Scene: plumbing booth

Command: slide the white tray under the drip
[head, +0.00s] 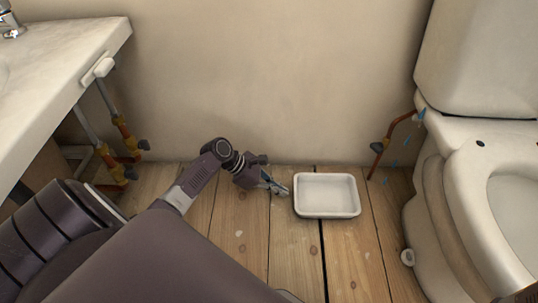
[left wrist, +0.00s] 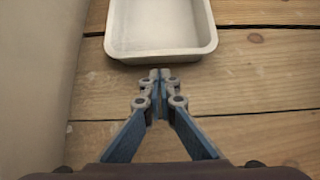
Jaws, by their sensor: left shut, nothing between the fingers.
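The white tray (head: 326,213) lies flat on the wooden floor near the back wall, left of the toilet. Its near side also shows in the left wrist view (left wrist: 160,54). Blue drops (head: 394,162) fall from the joint where a copper pipe (head: 397,128) meets the toilet, to the right of the tray. My left gripper (head: 284,190) is shut and empty, low over the floor at the tray's left side. In the left wrist view its closed fingertips (left wrist: 161,73) point at the tray's rim, with a small gap or light contact; I cannot tell which.
The toilet (head: 470,200) stands at the right, its base on the floor. A white sink counter (head: 70,60) with pipes (head: 125,140) below is at the left. Bare planks (head: 378,215) lie between tray and toilet.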

